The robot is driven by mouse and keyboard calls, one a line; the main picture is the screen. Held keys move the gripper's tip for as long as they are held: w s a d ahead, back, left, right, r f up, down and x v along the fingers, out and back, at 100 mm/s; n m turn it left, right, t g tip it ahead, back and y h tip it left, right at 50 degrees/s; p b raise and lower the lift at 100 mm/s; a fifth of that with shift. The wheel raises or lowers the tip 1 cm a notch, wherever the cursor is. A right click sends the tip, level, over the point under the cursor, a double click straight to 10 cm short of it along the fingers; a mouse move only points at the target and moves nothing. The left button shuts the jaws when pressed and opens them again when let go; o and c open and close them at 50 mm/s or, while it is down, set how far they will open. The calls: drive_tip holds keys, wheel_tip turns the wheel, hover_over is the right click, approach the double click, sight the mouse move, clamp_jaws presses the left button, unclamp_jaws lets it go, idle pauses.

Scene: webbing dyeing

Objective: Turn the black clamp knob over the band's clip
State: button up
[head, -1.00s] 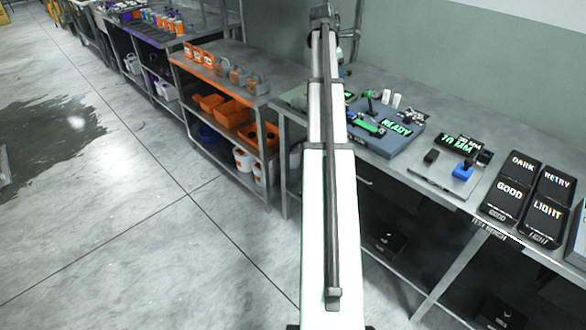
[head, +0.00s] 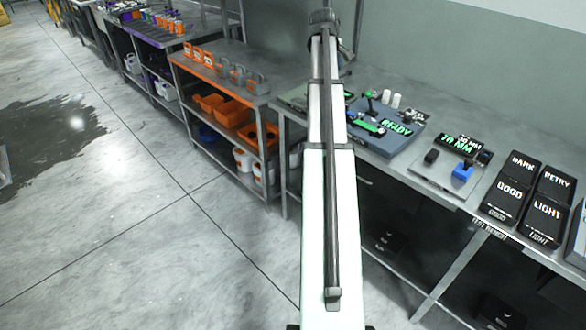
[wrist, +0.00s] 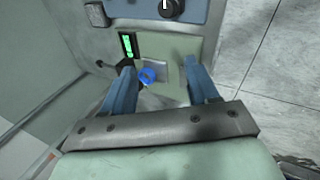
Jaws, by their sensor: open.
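My gripper (wrist: 164,84) is open in the wrist view, its two blue fingers apart over a pale green panel (wrist: 180,50). A round blue part (wrist: 148,75) shows between the fingers, nearer the left one. A dark part (wrist: 125,64) sits beside the left fingertip, partly covered by it; I cannot tell whether it is the clamp knob. A black knob with a white mark (wrist: 170,8) is on a blue-grey unit at the top edge. I cannot make out the band's clip. In the head view my arm hides the gripper.
A small green display (wrist: 127,45) stands near the left finger. In the head view, a blue-grey unit reading READY (head: 397,125) and black labelled pads (head: 512,200) are on the bench. A shelf with orange bins (head: 230,113) stands left; the floor beside it is open.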

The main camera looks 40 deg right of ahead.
drive_tip(key=a+f+m+y, duration=0.1)
drive_tip(key=a+f+m, duration=0.2)
drive_tip(key=a+f, duration=0.3)
drive_tip(key=a+f+m+y, duration=0.1)
drive_tip(key=a+f+m, duration=0.2)
drive_tip(key=a+f, duration=0.4)
drive_tip(key=a+f+m+y, duration=0.1)
drive_tip(key=a+f+m, duration=0.2)
drive_tip(key=f, duration=1.5)
drive_tip(key=a, duration=0.3)
drive_tip(key=shift+s+a+f+t, duration=0.15)
drive_tip(key=shift+s+f+t, duration=0.15)
drive_tip(key=shift+s, duration=0.1)
drive_tip(key=s+a+f+n+g+y, duration=0.1)
drive_tip(key=s+a+f+g+y, duration=0.1)
drive_tip(key=s+a+f, duration=0.7)
drive_tip(key=s+a+f+n+g+y, duration=0.1)
drive_tip(key=s+a+f, duration=0.3)
drive_tip(key=a+f, duration=1)
drive_tip(key=s+a+f+n+g, duration=0.2)
drive_tip(key=s+a+f, duration=0.3)
drive_tip(key=s+a, duration=0.4)
drive_tip(key=s+a+f+n+g, duration=0.3)
drive_tip(key=s+a+f, duration=0.3)
drive_tip(key=s+a, duration=0.4)
drive_tip(key=shift+s+a+g+h, duration=0.3)
drive_tip(key=shift+a+h, duration=0.1)
drive_tip(key=shift+a, duration=0.55)
